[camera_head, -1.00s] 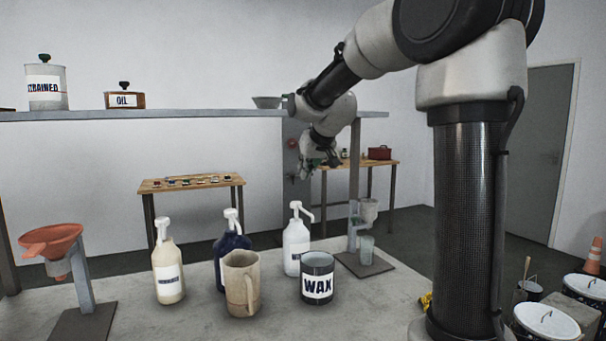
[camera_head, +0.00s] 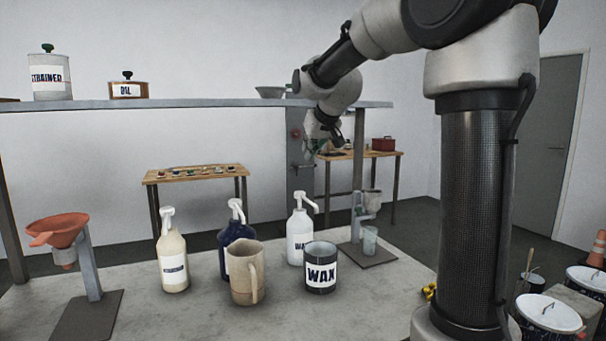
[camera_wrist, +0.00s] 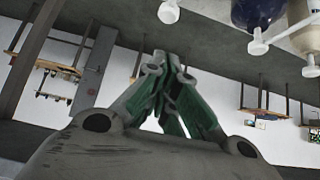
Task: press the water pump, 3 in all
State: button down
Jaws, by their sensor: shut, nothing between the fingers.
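In the wrist view my gripper's fingers (camera_wrist: 165,62) meet at the tips and are empty. A white pump head (camera_wrist: 168,12) shows at that view's top edge.
A beige jug (camera_head: 246,275) and a dark WAX mug (camera_head: 321,270) stand in front of the bottles. An orange funnel on a stand (camera_head: 58,232) is at left. A small stand with a glass (camera_head: 369,240) is at right. A shelf (camera_head: 200,104) runs behind.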

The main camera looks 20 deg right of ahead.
send_over(299, 192)
jog(key=f, duration=0.4)
jog(key=s+f, duration=0.1)
jog(key=f, duration=0.1)
jog(key=shift+d+f, duration=0.1)
jog(key=shift+f, duration=0.25)
jog(key=f, duration=0.3)
jog(key=shift+w+f, duration=0.2)
jog(key=shift+w, duration=0.05)
jog(key=shift+f, duration=0.5)
jog(key=shift+f, duration=1.45)
